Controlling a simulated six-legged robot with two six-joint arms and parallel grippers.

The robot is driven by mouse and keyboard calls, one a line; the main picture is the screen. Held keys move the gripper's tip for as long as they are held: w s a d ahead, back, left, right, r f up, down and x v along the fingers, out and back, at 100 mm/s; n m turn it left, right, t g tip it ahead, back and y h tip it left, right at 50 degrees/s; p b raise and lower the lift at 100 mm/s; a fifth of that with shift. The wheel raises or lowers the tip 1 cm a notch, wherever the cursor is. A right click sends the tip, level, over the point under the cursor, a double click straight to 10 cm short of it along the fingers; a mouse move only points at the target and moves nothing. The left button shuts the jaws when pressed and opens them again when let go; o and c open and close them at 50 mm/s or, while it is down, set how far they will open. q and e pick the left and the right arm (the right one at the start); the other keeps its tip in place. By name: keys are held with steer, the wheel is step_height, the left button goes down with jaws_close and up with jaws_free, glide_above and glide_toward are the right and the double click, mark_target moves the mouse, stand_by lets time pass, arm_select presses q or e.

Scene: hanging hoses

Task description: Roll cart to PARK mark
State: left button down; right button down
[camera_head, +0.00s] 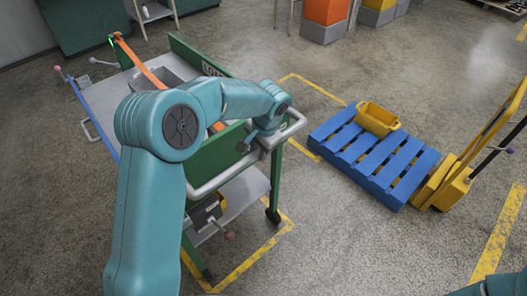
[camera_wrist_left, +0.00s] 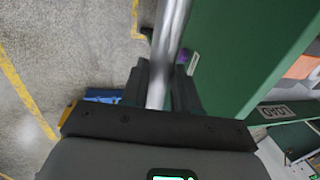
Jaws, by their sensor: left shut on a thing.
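The cart (camera_head: 215,160) has green panels and legs, a grey top and a lower shelf. It stands left of centre in the head view. A silver bar handle (camera_head: 298,122) runs along its near side; it also shows in the wrist view (camera_wrist_left: 173,30). My left gripper (camera_head: 262,140) is shut on this handle, and in the wrist view its dark fingers (camera_wrist_left: 160,85) close around the bar. My left arm hides part of the cart. Yellow floor lines (camera_head: 250,262) run beside and under the cart; no PARK lettering is readable. My right gripper is out of view.
A blue pallet (camera_head: 375,155) with a yellow bin (camera_head: 378,118) lies right of the cart, beside a yellow pallet truck (camera_head: 455,185). Open floor lies between the cart and the lower right.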

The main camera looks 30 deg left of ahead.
arm_select(q)
steer(key=shift+d, duration=0.25)
steer(key=c, duration=0.8)
jaws_free()
steer(key=shift+c, duration=0.2)
steer(key=s+d+r, duration=0.1)
steer(key=d+r, duration=0.2)
steer(key=r, duration=1.3)
steer(key=shift+s, duration=0.1)
